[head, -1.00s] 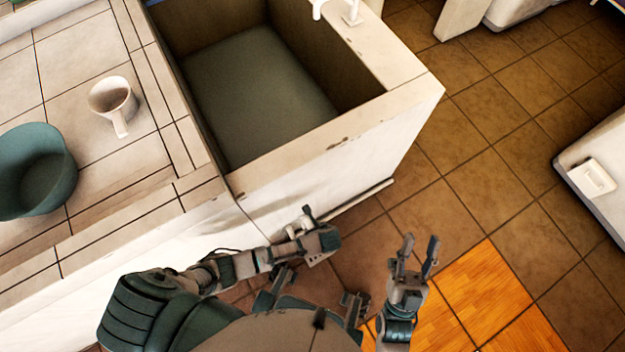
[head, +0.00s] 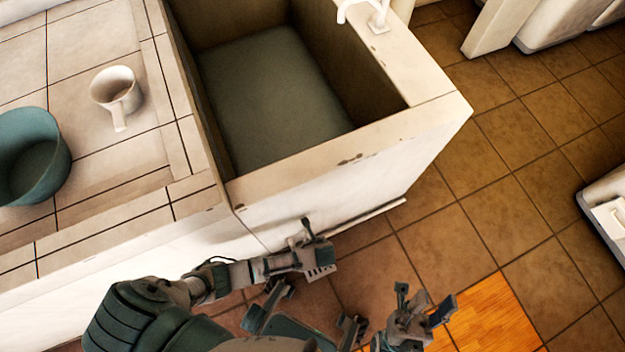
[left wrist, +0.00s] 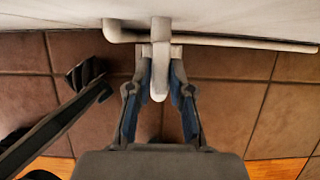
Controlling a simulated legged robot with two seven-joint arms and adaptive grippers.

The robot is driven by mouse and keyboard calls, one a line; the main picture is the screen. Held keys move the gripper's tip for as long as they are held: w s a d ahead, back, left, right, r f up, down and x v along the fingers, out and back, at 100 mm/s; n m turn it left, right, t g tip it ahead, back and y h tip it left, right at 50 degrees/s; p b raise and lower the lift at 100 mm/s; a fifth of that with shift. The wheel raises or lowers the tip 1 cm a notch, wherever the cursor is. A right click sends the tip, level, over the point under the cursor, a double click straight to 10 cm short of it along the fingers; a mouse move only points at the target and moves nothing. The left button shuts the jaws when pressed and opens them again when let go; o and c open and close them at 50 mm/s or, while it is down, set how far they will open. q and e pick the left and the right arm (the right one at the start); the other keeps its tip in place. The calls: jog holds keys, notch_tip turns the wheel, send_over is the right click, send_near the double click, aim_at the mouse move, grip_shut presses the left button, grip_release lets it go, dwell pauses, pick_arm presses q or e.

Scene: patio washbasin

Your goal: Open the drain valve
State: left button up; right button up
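The drain valve shows in the left wrist view as a white handle (left wrist: 160,85) at a white pipe (left wrist: 225,41) under the basin wall. My left gripper (left wrist: 161,70) has its two fingers on either side of the handle, with the tips close to it. I cannot tell whether they touch it. In the head view my left gripper (head: 315,250) is low beside the front wall of the washbasin (head: 330,145), and the handle is hidden there. My right gripper (head: 424,302) is open and empty above the floor, to the right of the left one.
A white mug (head: 116,92) and a teal bowl (head: 35,150) stand on the tiled counter (head: 80,225) at left. The tiled floor (head: 480,170) right of the basin is clear.

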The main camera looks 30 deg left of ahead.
pick_arm(q)
grip_shut()
jog(key=shift+d, duration=0.1)
